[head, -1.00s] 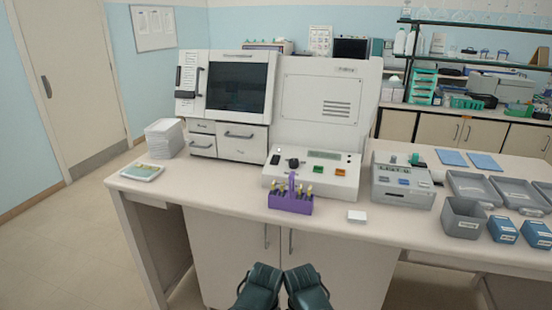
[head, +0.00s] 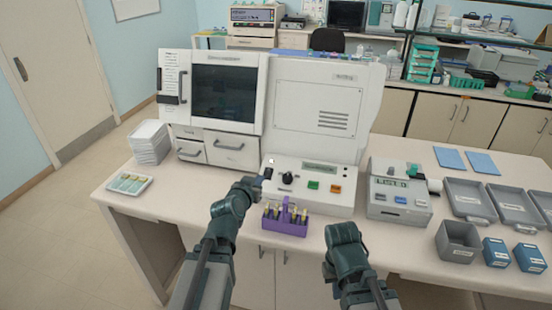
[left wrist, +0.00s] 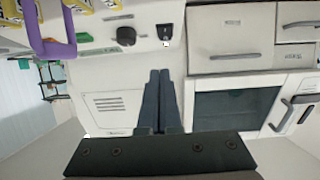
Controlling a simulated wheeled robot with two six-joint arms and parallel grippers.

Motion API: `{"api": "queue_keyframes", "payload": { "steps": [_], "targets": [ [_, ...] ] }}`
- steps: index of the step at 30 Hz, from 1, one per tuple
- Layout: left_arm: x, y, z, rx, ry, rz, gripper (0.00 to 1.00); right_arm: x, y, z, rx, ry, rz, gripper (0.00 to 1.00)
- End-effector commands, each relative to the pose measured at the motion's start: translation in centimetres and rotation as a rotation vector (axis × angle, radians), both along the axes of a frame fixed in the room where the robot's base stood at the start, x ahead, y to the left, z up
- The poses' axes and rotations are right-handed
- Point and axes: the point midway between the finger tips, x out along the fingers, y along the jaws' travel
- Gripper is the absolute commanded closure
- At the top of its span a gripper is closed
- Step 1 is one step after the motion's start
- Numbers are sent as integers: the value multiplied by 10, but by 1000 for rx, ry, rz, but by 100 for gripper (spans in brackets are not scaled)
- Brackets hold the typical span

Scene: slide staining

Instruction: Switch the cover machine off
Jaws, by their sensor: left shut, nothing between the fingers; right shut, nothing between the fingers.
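A large white machine (head: 290,110) with a dark window stands on the bench. Its front console (head: 330,185) carries a black knob (head: 287,177), a green button (head: 313,185) and an orange button (head: 335,189). A small black switch (head: 267,172) sits at the console's left end, and it also shows in the left wrist view (left wrist: 166,32). I cannot read which machine is the cover machine. My left gripper (head: 254,181) is shut and empty, close to the switch; the fingertips (left wrist: 160,72) appear apart from it. My right gripper (head: 343,232) is shut and empty before the bench.
A purple rack (head: 284,222) with yellow-topped items stands before the console, close right of my left gripper. A smaller grey device (head: 399,205) stands to the right, then grey trays and blue boxes. A slide tray (head: 128,184) and a white stack (head: 150,142) are left.

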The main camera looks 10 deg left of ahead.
Motion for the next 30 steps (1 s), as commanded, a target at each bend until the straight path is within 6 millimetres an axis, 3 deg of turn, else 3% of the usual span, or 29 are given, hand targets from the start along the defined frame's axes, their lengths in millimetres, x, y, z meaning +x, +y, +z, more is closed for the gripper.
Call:
{"api": "queue_keyframes", "payload": {
  "steps": [4,17,30],
  "targets": [
    [1,10,10,1,-28,22,100,-1,0,4,0,0,0,100],
    [9,9,6,1,-28,22,100,-1,0,0,0,0,0,100],
    [90,6,-22,2,-27,20,100,-1,0,-27,0,0,0,100]
  ]
}}
